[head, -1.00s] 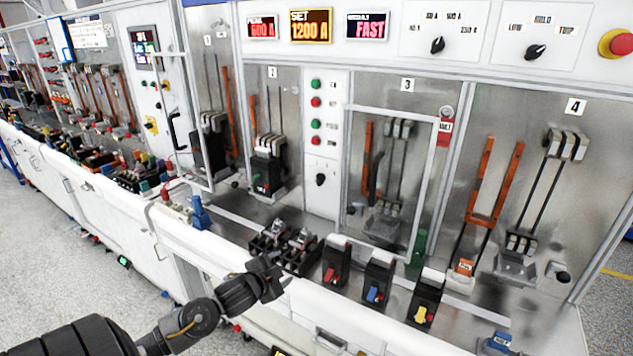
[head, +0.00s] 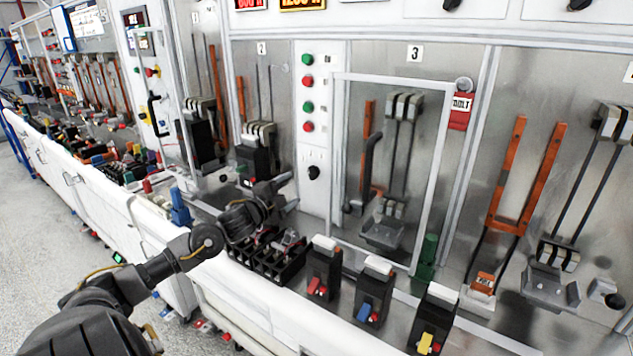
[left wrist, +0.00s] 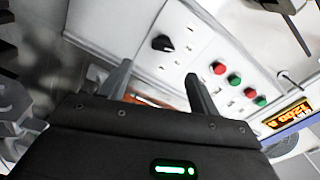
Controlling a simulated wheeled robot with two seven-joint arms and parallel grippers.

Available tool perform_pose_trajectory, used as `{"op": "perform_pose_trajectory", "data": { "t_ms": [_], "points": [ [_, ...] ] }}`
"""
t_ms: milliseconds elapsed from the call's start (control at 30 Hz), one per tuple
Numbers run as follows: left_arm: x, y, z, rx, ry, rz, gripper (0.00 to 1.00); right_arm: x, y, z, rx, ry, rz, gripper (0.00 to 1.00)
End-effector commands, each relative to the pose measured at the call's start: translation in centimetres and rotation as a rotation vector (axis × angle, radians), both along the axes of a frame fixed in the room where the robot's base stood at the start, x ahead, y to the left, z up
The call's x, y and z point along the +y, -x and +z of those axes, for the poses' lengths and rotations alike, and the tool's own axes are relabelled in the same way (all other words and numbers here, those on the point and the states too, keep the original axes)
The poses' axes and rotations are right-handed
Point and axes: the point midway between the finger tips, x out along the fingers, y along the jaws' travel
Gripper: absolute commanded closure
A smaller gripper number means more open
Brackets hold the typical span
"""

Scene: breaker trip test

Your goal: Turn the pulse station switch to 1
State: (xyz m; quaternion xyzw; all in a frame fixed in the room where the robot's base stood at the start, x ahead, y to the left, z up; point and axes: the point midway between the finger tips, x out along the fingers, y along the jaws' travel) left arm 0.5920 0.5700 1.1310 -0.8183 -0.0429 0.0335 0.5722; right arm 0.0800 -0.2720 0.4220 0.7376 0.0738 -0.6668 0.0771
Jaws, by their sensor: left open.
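A black rotary switch (head: 314,172) sits low on the white control panel (head: 314,204), under a column of green and red buttons. Its markings are too small to read. The switch also shows in the left wrist view (left wrist: 162,43), just beyond the fingertips. My left gripper (head: 289,192) is open and empty, a little left of and below the switch, apart from it. Its two fingers (left wrist: 157,75) point toward the panel in the left wrist view. My right gripper is not in view.
Black breakers with red (head: 322,272), blue (head: 374,292) and yellow (head: 433,322) levers stand on the bench front.

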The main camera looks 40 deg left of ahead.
Motion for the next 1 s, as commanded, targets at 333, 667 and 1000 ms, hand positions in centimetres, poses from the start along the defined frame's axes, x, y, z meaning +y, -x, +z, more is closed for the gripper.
{"op": "perform_pose_trajectory", "data": {
  "t_ms": [333,667,1000],
  "points": [
    [0.7,-1.1,0.4,-0.004,0.000,0.009,0.38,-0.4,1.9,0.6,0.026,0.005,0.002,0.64],
    [1.1,-6.5,0.5,-0.004,0.003,0.007,0.38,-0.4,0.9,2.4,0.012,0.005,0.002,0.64],
    [1.4,-10.3,0.2,-0.002,0.000,0.004,0.38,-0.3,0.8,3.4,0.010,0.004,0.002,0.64]
  ]
}}
